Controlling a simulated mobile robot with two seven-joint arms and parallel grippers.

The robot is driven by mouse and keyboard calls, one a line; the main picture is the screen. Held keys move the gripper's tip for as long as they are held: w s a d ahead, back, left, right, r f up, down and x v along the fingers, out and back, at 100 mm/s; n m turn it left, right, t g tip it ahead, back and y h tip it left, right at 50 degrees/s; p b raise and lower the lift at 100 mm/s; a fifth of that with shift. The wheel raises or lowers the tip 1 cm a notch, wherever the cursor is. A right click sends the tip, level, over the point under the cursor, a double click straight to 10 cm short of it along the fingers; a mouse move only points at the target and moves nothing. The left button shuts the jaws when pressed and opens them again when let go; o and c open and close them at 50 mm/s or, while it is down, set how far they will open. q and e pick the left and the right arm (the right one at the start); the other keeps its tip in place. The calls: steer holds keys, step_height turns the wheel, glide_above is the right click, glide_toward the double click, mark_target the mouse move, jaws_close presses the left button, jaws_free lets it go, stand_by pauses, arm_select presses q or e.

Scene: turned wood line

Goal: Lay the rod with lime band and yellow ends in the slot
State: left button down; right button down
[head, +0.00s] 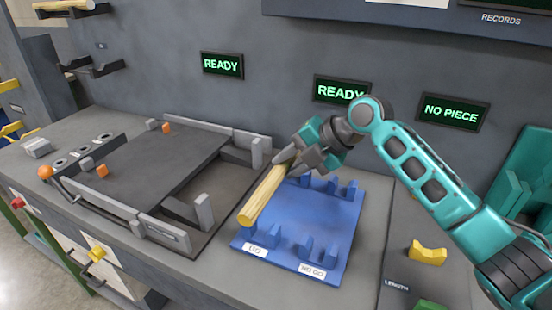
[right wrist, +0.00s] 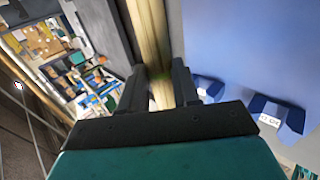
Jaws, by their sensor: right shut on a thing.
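My right gripper (head: 287,160) is shut on a pale wooden rod (head: 264,196), gripping it near its far end. The rod slants toward the front left, and its near end looks yellowish. It is over or beside the left edge of the blue fixture (head: 328,222); whether it touches is unclear. In the right wrist view the rod (right wrist: 148,35) runs between the two fingers (right wrist: 160,88), with a faint green tint there; a lime band is not clear. The fixture has notched blue supports (head: 318,250) and front labels, one reading NO GO. My left gripper is out of view.
A dark tilted plate with grey rails (head: 150,165) stands left of the fixture. A yellow cradle (head: 428,252) sits to the right, near a LENGTH label. Wall signs read READY (head: 222,65) and NO PIECE (head: 453,112). Another rod (head: 62,5) rests on a wall bracket.

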steer(key=shift+w+a, duration=0.1)
steer(key=shift+a, duration=0.1)
steer(key=shift+f+b, duration=0.85)
steer(key=shift+f, duration=0.2)
steer(key=shift+f+b, duration=1.45)
steer(key=shift+f, duration=0.7)
steer(key=c, duration=0.7)
jaws_free()
steer(key=shift+c, duration=0.2)
